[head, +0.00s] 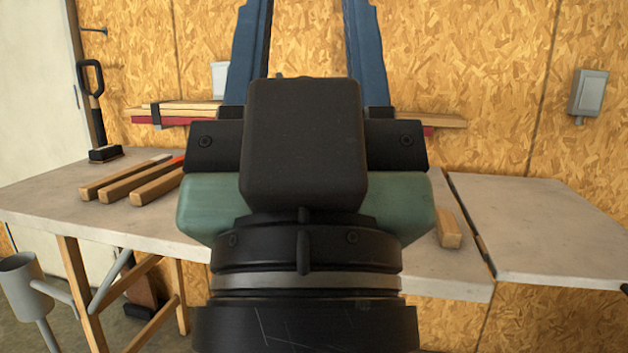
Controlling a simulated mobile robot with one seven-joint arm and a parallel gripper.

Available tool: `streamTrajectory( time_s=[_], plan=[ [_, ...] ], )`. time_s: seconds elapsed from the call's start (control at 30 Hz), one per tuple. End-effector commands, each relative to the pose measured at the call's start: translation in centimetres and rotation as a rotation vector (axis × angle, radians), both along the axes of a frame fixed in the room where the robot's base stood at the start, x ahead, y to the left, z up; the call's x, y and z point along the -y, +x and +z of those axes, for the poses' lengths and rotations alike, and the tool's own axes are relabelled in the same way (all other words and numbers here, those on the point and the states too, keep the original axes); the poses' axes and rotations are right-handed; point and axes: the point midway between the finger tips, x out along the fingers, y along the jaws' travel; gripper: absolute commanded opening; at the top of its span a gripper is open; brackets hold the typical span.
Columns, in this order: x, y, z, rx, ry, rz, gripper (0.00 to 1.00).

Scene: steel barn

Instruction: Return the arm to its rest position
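My gripper (308,25) fills the centre of the head view, close to the camera. Its two blue fingers point up and stand wide apart, with only the wooden wall visible between them. The fingertips run to the top edge of the picture, so their very ends may be cut off. The black and green gripper body and wrist hide the middle of the workbench behind them. I see nothing held in the visible part of the fingers.
A small wooden block (449,230) lies right of my wrist. A second bench section (550,225) is clear. A grey cylinder (25,285) stands at lower left.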

Motion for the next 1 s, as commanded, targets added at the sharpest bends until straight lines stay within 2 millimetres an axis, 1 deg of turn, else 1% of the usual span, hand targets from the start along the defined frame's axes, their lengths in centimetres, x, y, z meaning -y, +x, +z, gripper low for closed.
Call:
streamTrajectory(
  time_s=[0.03, 0.17, 0.3, 0.47, 0.9, 1.0],
  plan=[
    [0.0, 0.0, 3.2, 0.001, 0.001, 0.001, 0.47],
    [0.0, 0.0, 6.9, -0.001, 0.002, 0.002, 0.47],
    [0.1, 0.1, 11.3, -0.002, 0.003, 0.003, 0.47],
    [0.1, 0.1, 16.1, -0.003, 0.003, 0.004, 0.47],
    [0.0, 0.1, 29.4, -0.004, 0.003, 0.005, 0.47],
    [0.0, 0.1, 32.0, -0.004, 0.003, 0.005, 0.47]
  ],
)
